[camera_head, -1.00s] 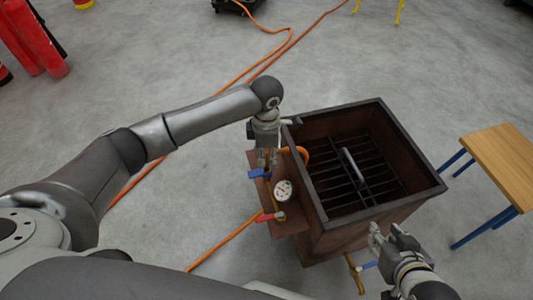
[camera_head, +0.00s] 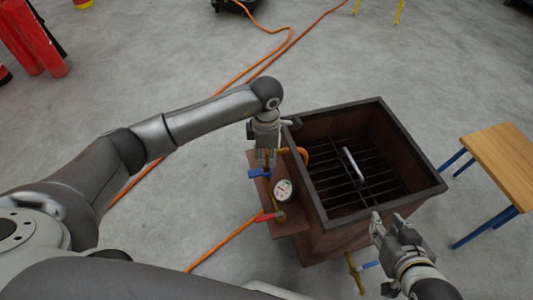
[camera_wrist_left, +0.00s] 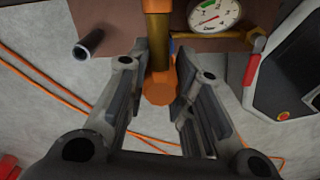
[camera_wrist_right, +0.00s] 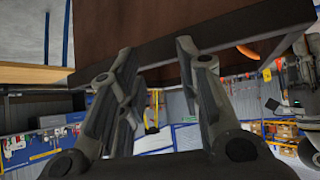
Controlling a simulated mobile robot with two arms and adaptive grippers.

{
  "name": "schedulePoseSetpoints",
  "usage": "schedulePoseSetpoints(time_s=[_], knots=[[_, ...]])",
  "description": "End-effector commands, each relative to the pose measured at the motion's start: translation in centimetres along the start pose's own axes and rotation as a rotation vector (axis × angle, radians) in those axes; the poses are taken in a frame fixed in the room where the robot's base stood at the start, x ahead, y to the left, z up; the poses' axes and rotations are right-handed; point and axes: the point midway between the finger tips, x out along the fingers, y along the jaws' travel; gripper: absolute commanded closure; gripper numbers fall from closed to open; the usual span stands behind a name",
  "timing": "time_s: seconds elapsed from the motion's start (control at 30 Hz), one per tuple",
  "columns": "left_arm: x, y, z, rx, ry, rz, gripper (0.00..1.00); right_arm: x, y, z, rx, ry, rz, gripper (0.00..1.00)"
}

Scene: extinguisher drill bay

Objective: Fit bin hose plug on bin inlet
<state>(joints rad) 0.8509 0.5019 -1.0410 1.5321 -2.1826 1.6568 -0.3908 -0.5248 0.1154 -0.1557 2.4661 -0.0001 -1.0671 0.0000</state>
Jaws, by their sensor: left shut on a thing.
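My left gripper (camera_head: 266,157) is at the panel on the left side of the dark brown bin (camera_head: 325,218). In the left wrist view its fingers (camera_wrist_left: 160,95) are around an orange hose plug (camera_wrist_left: 160,84). The plug lines up with a brass pipe (camera_wrist_left: 157,28), apparently the bin inlet. They look touching; I cannot tell how deep the plug sits. A piece of orange hose (camera_head: 303,154) shows beside the bin rim. My right gripper (camera_head: 388,222) is open and empty near the bin's front right corner, also in the right wrist view (camera_wrist_right: 155,50).
The panel carries a gauge (camera_head: 283,190), a blue handle (camera_head: 259,173) and a red handle (camera_head: 271,216). A brass pipe (camera_head: 354,272) is below my right gripper. A wooden table (camera_head: 500,158) stands right. Orange hose (camera_head: 225,247) runs along the floor.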

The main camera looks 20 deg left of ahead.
Motion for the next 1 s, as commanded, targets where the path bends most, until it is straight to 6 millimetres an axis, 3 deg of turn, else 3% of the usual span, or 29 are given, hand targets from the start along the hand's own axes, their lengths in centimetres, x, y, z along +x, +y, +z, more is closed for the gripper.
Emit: schedulePoseSetpoints(time_s=[1.0], knots=[[0.8,0.1,0.0,0.0,0.0,0.001,1.0,0.5,-0.6,-2.4,-0.001,0.137,-0.013,0.68]])
